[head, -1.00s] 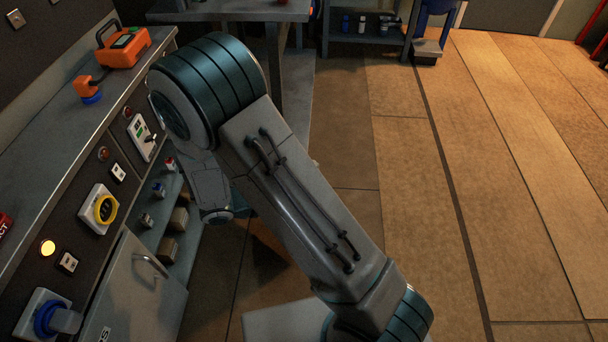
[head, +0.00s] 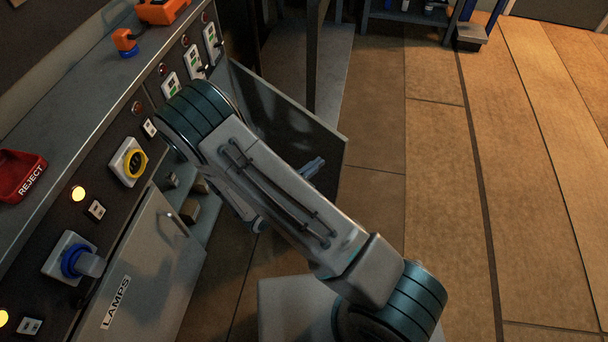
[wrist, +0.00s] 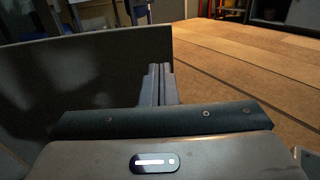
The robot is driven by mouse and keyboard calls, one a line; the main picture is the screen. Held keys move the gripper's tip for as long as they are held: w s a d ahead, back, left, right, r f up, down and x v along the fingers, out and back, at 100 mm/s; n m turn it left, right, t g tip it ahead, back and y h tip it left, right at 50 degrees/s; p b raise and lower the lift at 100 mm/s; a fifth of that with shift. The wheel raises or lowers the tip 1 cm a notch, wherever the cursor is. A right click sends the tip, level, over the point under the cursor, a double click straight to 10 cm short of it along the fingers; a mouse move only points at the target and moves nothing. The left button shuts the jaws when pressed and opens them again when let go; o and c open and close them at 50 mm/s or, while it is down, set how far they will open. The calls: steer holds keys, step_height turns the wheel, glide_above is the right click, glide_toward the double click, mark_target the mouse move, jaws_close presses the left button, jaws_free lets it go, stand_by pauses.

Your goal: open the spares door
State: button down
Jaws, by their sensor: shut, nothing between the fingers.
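A grey door panel (head: 290,115) stands swung out from the cabinet front, beyond my arm. I take it as the spares door, but no label shows on it. Its near face fills the left of the wrist view (wrist: 90,85). My gripper (head: 318,163) is shut and empty, in front of the panel's near face towards its outer end. In the wrist view the closed fingers (wrist: 160,72) point forward near the panel's right end; I cannot tell if they touch it. The open compartment (head: 205,205) shows partly behind my arm, with small items on its shelves.
The door marked LAMPS (head: 150,275) is closed, with a bar handle (head: 178,223). Above are a yellow rotary switch (head: 134,162), a blue plug (head: 78,262) and a red REJECT tray (head: 20,175). Open floor (head: 420,220) lies to the right.

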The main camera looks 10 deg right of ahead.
mark_target(339, 146)
steer(key=b+x, duration=0.1)
steer(key=x, duration=0.6)
